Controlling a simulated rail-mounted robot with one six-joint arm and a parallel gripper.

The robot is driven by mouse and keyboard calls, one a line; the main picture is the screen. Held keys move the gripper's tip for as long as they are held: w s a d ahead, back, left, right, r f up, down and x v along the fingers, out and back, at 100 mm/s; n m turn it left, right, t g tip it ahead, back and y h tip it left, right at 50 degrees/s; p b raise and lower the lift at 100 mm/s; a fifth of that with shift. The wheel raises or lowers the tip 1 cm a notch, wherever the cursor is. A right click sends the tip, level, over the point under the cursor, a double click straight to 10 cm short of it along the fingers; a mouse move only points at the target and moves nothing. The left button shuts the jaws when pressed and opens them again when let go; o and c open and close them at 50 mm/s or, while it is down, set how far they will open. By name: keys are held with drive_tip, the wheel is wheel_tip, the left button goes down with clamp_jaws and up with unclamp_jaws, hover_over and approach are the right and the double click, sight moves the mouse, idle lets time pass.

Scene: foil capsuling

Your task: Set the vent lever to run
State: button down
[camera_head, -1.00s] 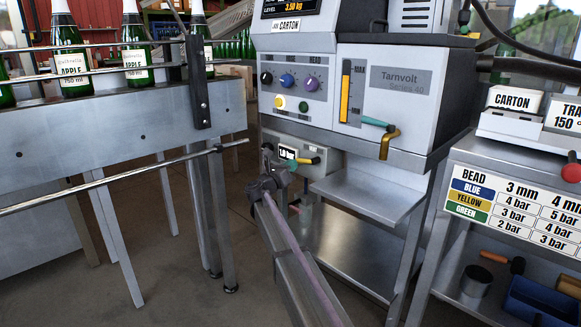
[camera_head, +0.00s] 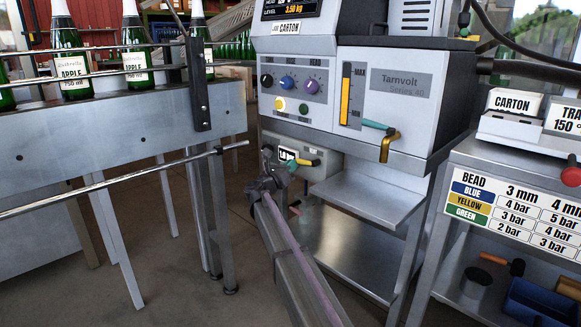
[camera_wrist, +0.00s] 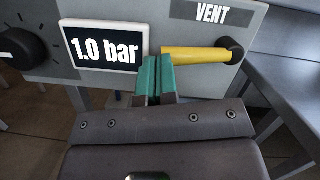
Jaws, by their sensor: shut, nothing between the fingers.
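The vent lever (camera_wrist: 195,54) is a yellow handle on a black pivot at its right end, under a VENT label (camera_wrist: 212,13) in the wrist view. It lies nearly level, pointing left. In the head view the lever (camera_head: 306,162) shows small on the lower front panel. My gripper (camera_wrist: 153,62) has its green fingers shut together with nothing between them. The fingertips are beside the lever's free left end; I cannot tell if they touch it. In the head view my gripper (camera_head: 284,168) is in front of the panel and hides part of it. No run marking is readable.
A pressure display (camera_wrist: 105,45) reading 1.0 bar sits just left of the fingers, with a black knob (camera_wrist: 18,48) further left. A metal shelf (camera_head: 370,195) is right of the panel. A bottle conveyor (camera_head: 110,125) stands at left.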

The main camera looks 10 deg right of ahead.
drive_tip(key=shift+d, duration=0.15)
drive_tip(key=b+v, duration=0.2)
drive_tip(key=v, duration=0.8)
drive_tip(key=shift+a, duration=0.2)
